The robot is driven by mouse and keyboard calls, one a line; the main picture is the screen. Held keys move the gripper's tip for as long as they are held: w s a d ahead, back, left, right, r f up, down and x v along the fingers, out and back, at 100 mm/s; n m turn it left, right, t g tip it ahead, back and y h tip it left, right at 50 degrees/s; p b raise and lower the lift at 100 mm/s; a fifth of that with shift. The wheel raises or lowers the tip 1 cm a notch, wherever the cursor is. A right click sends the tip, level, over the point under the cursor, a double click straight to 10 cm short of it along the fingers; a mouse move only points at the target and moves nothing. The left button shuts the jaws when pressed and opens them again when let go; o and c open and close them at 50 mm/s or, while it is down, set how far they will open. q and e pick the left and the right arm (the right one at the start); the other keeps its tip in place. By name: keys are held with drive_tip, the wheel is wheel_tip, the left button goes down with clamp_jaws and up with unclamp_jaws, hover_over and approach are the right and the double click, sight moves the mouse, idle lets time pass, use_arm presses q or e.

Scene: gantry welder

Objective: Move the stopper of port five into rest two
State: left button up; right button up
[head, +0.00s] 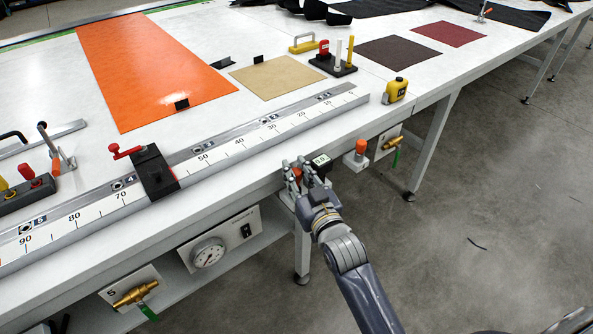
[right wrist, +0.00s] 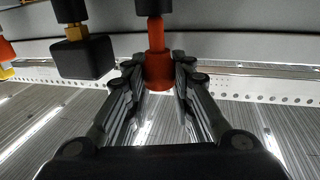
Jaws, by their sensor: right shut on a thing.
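My right gripper (head: 299,173) is at the table's front edge. In the right wrist view its two fingers (right wrist: 157,72) are shut on a red-orange stopper (right wrist: 157,68), one on each side. A little red of the stopper shows between the fingers in the head view (head: 297,173); the rest is hidden. A black part touches the stopper's end in the wrist view. A panel marked 5 (head: 112,293) with a brass valve and green handle hangs under the table at lower left. I cannot make out a marked rest two. My left gripper is not in view.
A small black box with a lit label (head: 321,160) sits right beside the gripper. An orange-topped piece on a white block (head: 355,158) is farther right. A long ruler rail (head: 230,146) runs along the table. Open floor lies to the right.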

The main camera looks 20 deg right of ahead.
drive_tip(key=shift+f+b, duration=0.6)
drive_tip(key=shift+f, duration=0.6)
drive_tip(key=o, duration=1)
drive_tip(key=shift+c, duration=0.2)
drive_tip(key=s+d, duration=0.1)
drive_tip(key=s, duration=1.1)
drive_tip(key=s+f+g, duration=0.3)
drive_tip(key=f, duration=0.9)
drive_tip(key=s+a+f+g, duration=0.1)
drive_tip(key=s+f+g, duration=0.15)
drive_tip(key=f, duration=0.85)
drive_tip(key=s+f+g, duration=0.3)
drive_tip(key=f, duration=0.9)
drive_tip(key=s+d+f+g, duration=0.2)
drive_tip(key=s+f, duration=0.5)
drive_tip(key=s, duration=0.3)
drive_tip(key=s+d+f+n+g+h, duration=0.1)
drive_tip(key=s+d+f+g, duration=0.1)
drive_tip(key=s+f, duration=0.5)
drive_tip(key=s+d+f+g+p, duration=0.1)
drive_tip(key=s+f+g, duration=0.3)
drive_tip(key=s, duration=0.9)
wheel_tip(320, 180, down, 3)
drive_tip(key=shift+d+h, duration=0.3)
drive_tip(key=shift+d, duration=0.35)
